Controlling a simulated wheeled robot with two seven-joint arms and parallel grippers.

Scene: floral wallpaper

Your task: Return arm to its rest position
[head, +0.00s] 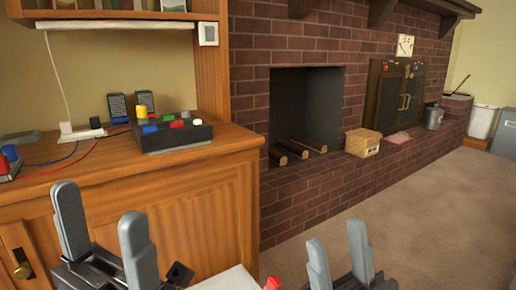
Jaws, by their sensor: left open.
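My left gripper (100,200) is at the lower left, in front of the wooden cabinet. Its two grey fingers point up and stand wide apart, with nothing between them. My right gripper (336,232) is at the bottom, right of centre, over the carpet side of the view. Its two grey fingers also point up with a gap between them, and it holds nothing that I can see. The lower parts of both arms are cut off by the bottom edge.
The wooden cabinet (150,200) carries a black box with coloured buttons (172,133), cables and a power strip (80,131). A brick fireplace (310,195) stands behind, with a wicker box (362,142) on its ledge. The carpet (430,200) at the right is clear.

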